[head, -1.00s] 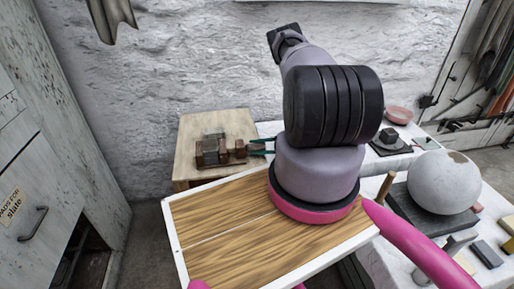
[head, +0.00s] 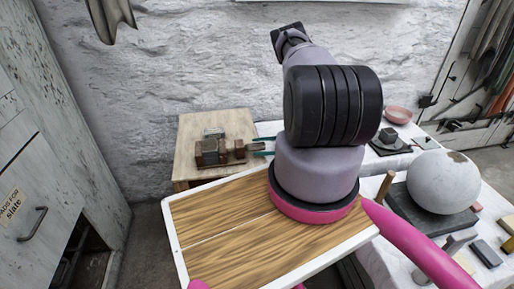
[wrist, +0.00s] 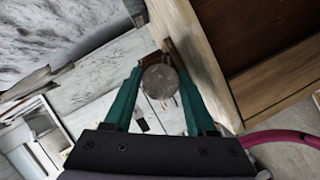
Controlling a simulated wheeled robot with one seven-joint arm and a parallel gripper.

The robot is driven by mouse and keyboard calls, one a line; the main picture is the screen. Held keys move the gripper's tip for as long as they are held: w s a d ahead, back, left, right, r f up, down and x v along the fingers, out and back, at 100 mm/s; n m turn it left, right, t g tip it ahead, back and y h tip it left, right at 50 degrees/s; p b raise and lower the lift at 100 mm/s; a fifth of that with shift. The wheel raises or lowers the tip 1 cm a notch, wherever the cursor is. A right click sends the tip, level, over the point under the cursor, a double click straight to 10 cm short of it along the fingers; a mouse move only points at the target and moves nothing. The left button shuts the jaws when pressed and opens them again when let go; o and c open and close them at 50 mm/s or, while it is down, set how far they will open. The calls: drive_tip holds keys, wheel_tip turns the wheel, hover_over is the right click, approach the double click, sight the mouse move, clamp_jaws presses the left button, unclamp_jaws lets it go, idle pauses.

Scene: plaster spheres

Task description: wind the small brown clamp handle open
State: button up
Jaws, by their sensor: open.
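A small clamp (head: 210,152) of brown and grey blocks sits on the pale wooden bench against the wall in the head view. Its small brown handle (head: 240,149) sticks out to the right. My gripper (head: 257,147) reaches in from the right, its teal fingers apart at the handle's end. In the wrist view my gripper (wrist: 161,72) is open, one finger on each side of a round, speckled grey end piece. A brown edge shows just behind that piece. I cannot tell whether the fingers touch it. My arm hides part of the fingers in the head view.
The pale bench (head: 188,168) carries the clamp. A cloth-covered table to the right holds a pale sphere (head: 443,182), a dark slab and a pink bowl (head: 398,115). A grey cabinet (head: 35,190) stands at the left. The wall is close behind the bench.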

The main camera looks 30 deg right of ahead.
drive_tip(key=v, duration=0.9)
drive_tip(key=shift+d, duration=0.25)
drive_tip(key=shift+s, duration=0.15)
drive_tip(key=shift+o, duration=1.4)
drive_tip(key=shift+m+g, duration=0.5)
drive_tip(key=shift+m, duration=0.3)
drive_tip(key=x, duration=1.1)
drive_tip(key=shift+w+r, duration=0.25)
drive_tip(key=shift+r, duration=0.15)
drive_tip(key=shift+c, duration=0.3)
clamp_jaws()
